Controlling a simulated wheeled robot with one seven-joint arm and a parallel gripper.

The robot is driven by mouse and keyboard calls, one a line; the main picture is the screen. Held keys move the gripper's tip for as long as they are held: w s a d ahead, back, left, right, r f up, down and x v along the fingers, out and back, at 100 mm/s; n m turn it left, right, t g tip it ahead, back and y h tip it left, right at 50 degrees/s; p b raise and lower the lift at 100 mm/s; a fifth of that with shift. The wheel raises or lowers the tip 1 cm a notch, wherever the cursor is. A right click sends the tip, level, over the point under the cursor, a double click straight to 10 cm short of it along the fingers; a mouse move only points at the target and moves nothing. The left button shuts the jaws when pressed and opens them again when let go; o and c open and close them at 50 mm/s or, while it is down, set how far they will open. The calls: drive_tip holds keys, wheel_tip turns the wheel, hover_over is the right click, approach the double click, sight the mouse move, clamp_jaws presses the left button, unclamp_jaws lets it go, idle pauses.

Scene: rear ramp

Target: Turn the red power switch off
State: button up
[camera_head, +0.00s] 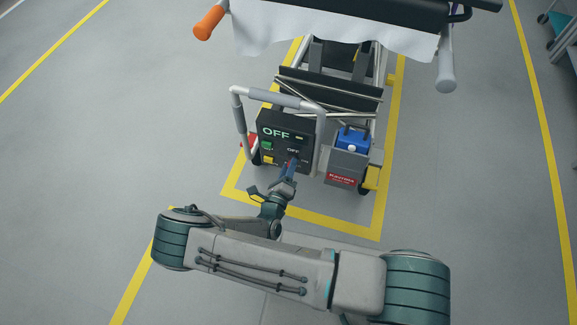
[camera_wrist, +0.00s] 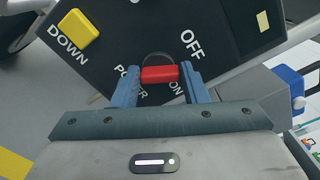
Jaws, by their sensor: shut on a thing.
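The red power switch (camera_wrist: 160,74) sits on a black control panel (camera_wrist: 120,35) in the wrist view. It lies between the blue fingers of my gripper (camera_wrist: 160,82), which are shut on it. The word OFF is printed above and to its right, ON below and to its right, and POWER to its left. In the head view my gripper (camera_head: 288,168) reaches the lower right of the panel (camera_head: 268,128), and the switch itself is too small and covered to make out. A large OFF shows at the panel's upper left.
A yellow DOWN button (camera_wrist: 79,37) is on the panel left of the switch. A grey box with a blue unit (camera_head: 352,139) stands right of the panel. A grey handle bar (camera_head: 275,97) arches above the panel. Open floor (camera_head: 100,150) lies to the left.

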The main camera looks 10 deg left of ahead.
drive_tip(key=n, duration=0.5)
drive_tip(key=shift+a+f+n, duration=0.1)
drive_tip(key=shift+a+n, duration=0.05)
drive_tip(key=shift+n, duration=0.25)
idle(0.4)
drive_tip(key=o, duration=1)
drive_tip(key=s, duration=0.4)
drive_tip(key=s+p, duration=0.1)
drive_tip(key=s, duration=0.4)
drive_tip(key=s+a, duration=0.1)
drive_tip(key=s, duration=0.3)
drive_tip(key=shift+s+p, duration=0.4)
